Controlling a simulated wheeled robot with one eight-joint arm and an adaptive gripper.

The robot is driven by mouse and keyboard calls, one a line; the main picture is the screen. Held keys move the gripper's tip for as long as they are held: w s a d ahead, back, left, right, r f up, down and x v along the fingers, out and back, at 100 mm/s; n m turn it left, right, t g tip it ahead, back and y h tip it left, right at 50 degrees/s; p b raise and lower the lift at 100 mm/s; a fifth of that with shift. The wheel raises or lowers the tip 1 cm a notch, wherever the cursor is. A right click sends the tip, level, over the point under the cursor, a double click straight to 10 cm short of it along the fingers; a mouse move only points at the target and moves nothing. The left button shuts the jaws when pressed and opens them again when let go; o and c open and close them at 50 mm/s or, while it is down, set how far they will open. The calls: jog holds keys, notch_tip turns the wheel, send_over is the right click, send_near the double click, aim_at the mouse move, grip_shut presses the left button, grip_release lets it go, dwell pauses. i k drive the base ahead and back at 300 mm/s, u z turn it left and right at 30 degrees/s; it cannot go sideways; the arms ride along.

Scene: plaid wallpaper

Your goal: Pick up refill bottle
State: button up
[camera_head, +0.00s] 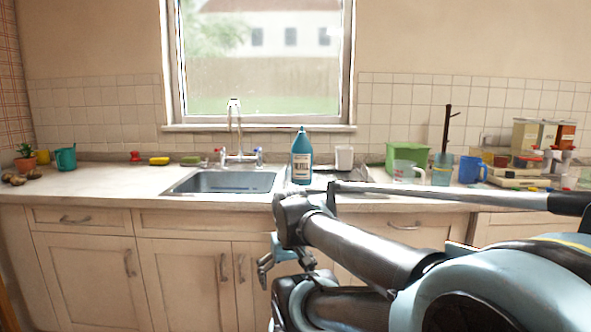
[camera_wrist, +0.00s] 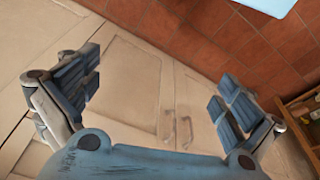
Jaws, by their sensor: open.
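The refill bottle (camera_head: 301,158) is teal with a pale label and a narrow cap. It stands upright on the counter, just right of the sink, in the head view. My gripper (camera_head: 270,265) hangs low in front of the cabinet doors, below the counter edge and apart from the bottle. In the wrist view my gripper (camera_wrist: 160,95) has its two fingers wide apart with nothing between them. The wrist view shows cabinet doors and floor tiles, not the bottle.
The counter (camera_head: 110,184) holds a sink (camera_head: 225,182) with a faucet (camera_head: 238,150) left of the bottle. A white cup (camera_head: 344,158) stands right of it. A green box (camera_head: 407,155), glass mug (camera_head: 407,171) and blue mug (camera_head: 472,169) stand farther right. Cabinets (camera_head: 190,285) are below.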

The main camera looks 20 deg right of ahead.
aim_at(302, 150)
jog(key=z, duration=1.55)
jog(key=k, duration=0.7)
jog(key=u, duration=0.4)
